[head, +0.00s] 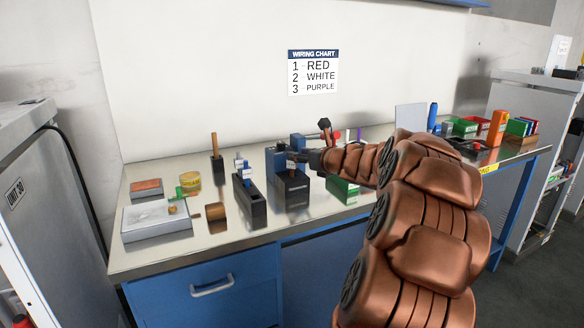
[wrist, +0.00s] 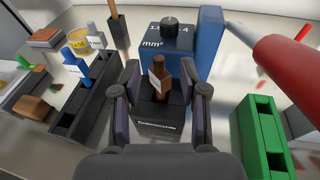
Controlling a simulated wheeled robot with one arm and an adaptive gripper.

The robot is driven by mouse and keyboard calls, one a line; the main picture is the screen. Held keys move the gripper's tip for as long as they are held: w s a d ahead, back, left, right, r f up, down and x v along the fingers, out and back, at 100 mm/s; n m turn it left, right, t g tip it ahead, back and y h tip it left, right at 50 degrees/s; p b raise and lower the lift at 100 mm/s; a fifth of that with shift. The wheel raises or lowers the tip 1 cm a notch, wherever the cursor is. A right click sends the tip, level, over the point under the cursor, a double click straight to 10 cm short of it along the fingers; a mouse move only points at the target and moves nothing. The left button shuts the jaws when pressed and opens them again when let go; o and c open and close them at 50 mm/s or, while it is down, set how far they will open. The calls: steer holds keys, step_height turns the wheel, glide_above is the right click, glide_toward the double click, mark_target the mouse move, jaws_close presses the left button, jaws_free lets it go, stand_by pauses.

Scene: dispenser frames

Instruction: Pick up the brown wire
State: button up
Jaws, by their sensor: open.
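The brown wire (wrist: 158,88), a short brown piece with a white tag, stands upright at a black block with white lettering (wrist: 160,126) in the wrist view. My gripper (wrist: 160,74) is open, with one dark finger on each side of the wire. Small gaps show between the wire and both fingers.
A blue device marked mm² (wrist: 172,48) stands just behind the wire. A black holder with blue tagged pieces (wrist: 88,112) is left; a green holder (wrist: 262,130) and large red cylinder (wrist: 292,62) are right. The bench (head: 235,222) has bare metal at its front edge.

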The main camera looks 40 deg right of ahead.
steer(key=shift+x, duration=2.1)
steer(key=shift+f, duration=0.1)
jaws_close()
